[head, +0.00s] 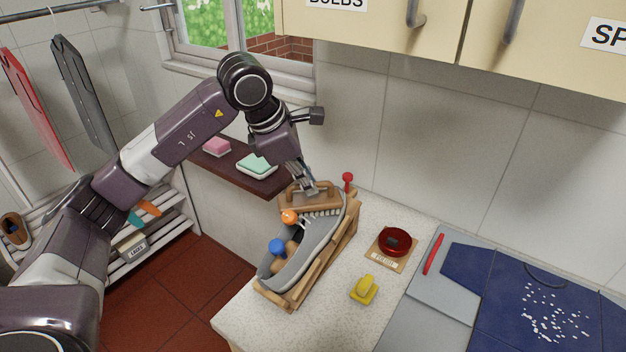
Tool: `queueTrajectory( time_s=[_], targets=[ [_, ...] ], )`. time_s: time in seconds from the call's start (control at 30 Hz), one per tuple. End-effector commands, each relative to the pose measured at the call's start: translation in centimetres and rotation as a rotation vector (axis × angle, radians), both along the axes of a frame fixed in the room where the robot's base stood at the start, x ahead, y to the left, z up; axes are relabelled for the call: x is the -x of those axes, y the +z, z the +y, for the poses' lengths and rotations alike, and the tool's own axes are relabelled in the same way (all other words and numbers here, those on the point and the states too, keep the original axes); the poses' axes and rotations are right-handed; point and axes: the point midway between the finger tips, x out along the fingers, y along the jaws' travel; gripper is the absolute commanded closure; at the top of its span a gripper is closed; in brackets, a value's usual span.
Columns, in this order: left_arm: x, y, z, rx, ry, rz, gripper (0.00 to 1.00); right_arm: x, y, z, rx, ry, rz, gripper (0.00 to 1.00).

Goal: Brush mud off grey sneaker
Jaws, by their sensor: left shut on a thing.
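The grey sneaker (308,262) lies tilted on a slatted wooden stand (345,241) on the pale stone counter. A wooden brush (327,199) with a raised handle and pale bristles is at the far end of the sneaker. My left gripper (312,190) is shut on the brush handle from above. The bristles face down at the shoe; I cannot tell whether they touch it. A brown patch shows near the shoe's opening, partly hidden by the blue knob; I cannot tell if it is mud. My right gripper is not in view.
Orange (289,216), blue (277,246) and red (348,179) knobs surround the shoe. A dark red tin (395,241) and a yellow brush-like object (364,289) stand to the right. A blue board (500,300) is far right.

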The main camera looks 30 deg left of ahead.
Motion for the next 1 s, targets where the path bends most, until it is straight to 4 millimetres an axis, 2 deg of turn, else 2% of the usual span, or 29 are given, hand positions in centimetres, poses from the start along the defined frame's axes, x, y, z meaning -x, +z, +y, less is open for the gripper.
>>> queueTrajectory(
  time_s=[0.13,0.47,1.0],
  targets=[
    [0.8,-0.3,0.1,-0.002,-0.001,0.006,1.00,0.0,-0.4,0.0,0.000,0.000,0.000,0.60],
    [0.8,-0.2,0.1,-0.002,-0.001,0.007,1.00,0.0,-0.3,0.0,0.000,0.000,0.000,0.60],
    [0.8,5.0,0.0,-0.001,-0.001,0.003,1.00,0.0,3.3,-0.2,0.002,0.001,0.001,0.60]
  ],
)
